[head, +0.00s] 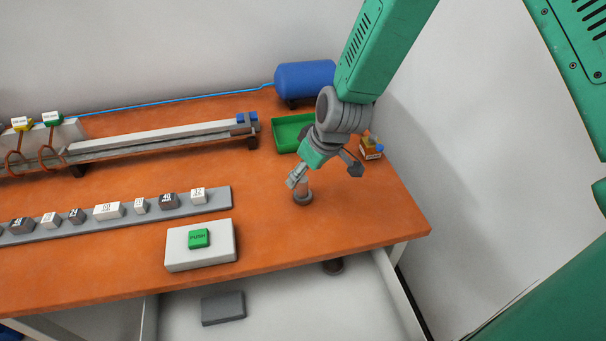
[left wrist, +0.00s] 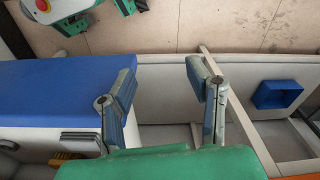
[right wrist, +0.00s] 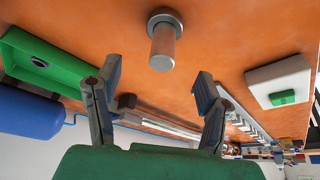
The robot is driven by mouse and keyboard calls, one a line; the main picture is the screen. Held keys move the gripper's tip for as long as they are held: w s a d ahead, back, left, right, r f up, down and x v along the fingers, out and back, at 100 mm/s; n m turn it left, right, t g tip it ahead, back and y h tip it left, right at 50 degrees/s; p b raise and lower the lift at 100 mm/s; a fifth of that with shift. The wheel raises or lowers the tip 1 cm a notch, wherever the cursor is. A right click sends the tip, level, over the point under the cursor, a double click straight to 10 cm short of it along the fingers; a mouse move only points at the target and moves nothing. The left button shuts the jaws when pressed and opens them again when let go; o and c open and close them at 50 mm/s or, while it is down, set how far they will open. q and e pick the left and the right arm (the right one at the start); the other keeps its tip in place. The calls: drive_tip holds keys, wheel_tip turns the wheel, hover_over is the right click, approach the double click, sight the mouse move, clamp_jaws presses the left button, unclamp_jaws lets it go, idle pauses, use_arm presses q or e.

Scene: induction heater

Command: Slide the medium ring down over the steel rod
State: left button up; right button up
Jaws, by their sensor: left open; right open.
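The steel rod (head: 304,186) stands upright on the orange table near its right end, partly covered by my right gripper (head: 325,172). In the right wrist view the rod (right wrist: 163,48) is a short bright cylinder. A wider dark grey collar (right wrist: 165,15) surrounds its base; I cannot tell whether this is the medium ring or a fixed foot. My right gripper (right wrist: 158,78) is open and empty, its fingers apart, with the rod beyond the gap between them. My left gripper (left wrist: 165,75) is open and empty, away from the table, over a blue-topped unit and pale frames.
A green tray (head: 287,134) and blue tank (head: 304,80) stand behind the right gripper. A white box with a green push button (head: 199,239) and a strip of labelled blocks (head: 215,202) lie left. A small orange-and-blue item (head: 371,148) stands near the right edge.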

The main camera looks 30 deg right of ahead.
drive_tip(key=v, duration=1)
drive_tip(key=shift+s+d, duration=0.1)
idle(0.4)
